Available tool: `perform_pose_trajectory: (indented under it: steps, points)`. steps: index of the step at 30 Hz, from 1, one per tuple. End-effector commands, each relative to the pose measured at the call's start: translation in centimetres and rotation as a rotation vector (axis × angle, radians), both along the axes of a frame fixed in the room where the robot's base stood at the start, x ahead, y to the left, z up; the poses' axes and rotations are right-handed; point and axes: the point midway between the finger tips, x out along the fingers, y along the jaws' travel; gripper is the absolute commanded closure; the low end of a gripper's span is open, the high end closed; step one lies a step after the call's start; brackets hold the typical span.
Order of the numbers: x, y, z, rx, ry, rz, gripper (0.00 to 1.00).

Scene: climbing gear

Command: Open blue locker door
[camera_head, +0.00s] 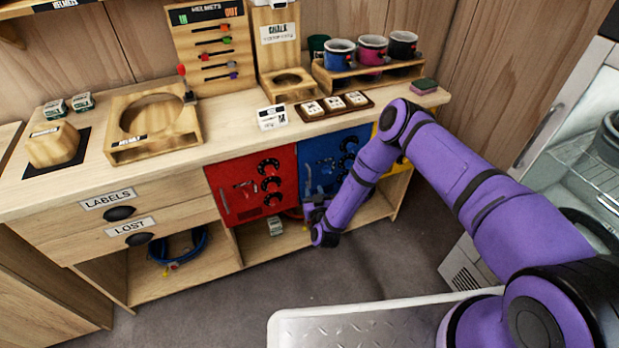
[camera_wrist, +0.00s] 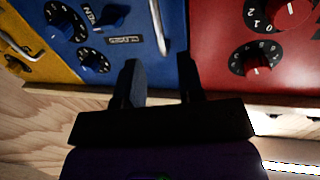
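The blue locker door (camera_head: 325,158) is shut under the counter, between a red and a yellow one. It also fills the middle of the wrist view (camera_wrist: 112,18). Its silver bar handle (camera_wrist: 157,25) lies ahead of my gripper, its end in line with the gap between the fingers. Black dials with blue knobs (camera_wrist: 65,22) sit beside the handle. My gripper (camera_wrist: 158,62) is open, its two fingers apart with nothing seen between them. In the head view my gripper (camera_head: 313,208) is low in front of the blue door, partly hidden by my arm.
The red locker door (camera_head: 250,187) is shut on the left; the yellow door (camera_head: 401,165) is on the right, partly hidden by my arm. The wooden counter (camera_head: 225,137) overhangs the doors. An open shelf (camera_head: 262,240) runs below. Grey floor (camera_head: 330,268) in front is clear.

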Motion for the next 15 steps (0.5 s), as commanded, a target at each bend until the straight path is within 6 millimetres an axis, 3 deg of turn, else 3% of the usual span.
perform_pose_trajectory:
  steps: [9,15]
  points:
    - [5.5,0.6,0.0,-0.001,-0.002,-0.002,0.65]
    - [7.2,0.8,0.0,0.0,0.001,0.0,0.65]
